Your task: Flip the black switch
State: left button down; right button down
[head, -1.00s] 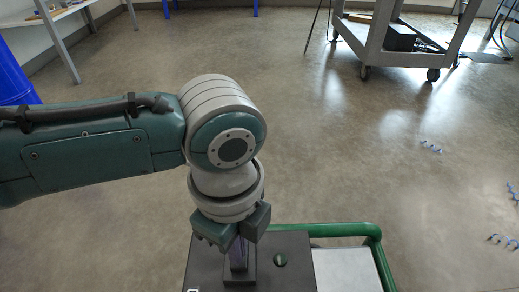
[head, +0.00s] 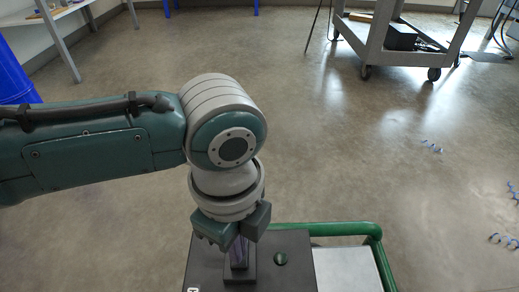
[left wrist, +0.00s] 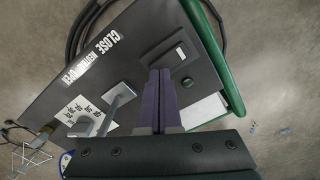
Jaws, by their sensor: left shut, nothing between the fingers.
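My left gripper (head: 238,254) points down over the dark top panel of the cart (head: 295,243). Its purple fingers are shut with nothing between them; they also show in the left wrist view (left wrist: 160,100). A black raised switch block (left wrist: 163,48) with a small pale part at one end stands on the panel, just beyond the fingertips in the left wrist view. In the head view the block (head: 240,277) lies at the fingertips and is partly covered by them. I cannot tell whether they touch. My right gripper is not in view.
A round green knob (head: 281,259) sits beside the block. A grey lever (left wrist: 113,101) and a white text label (left wrist: 92,60) are elsewhere on the panel. A green rail (head: 340,229) edges the cart. The floor beyond is mostly clear, with another cart (head: 375,50) at the back.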

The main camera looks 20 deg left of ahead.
pick_arm(q)
jog(key=shift+f+b, duration=0.6)
jog(key=shift+f, duration=0.35)
dwell(0.3)
jog(key=shift+r, duration=0.1)
notch_tip(320, 180, up, 7)
jog(key=p, duration=0.8)
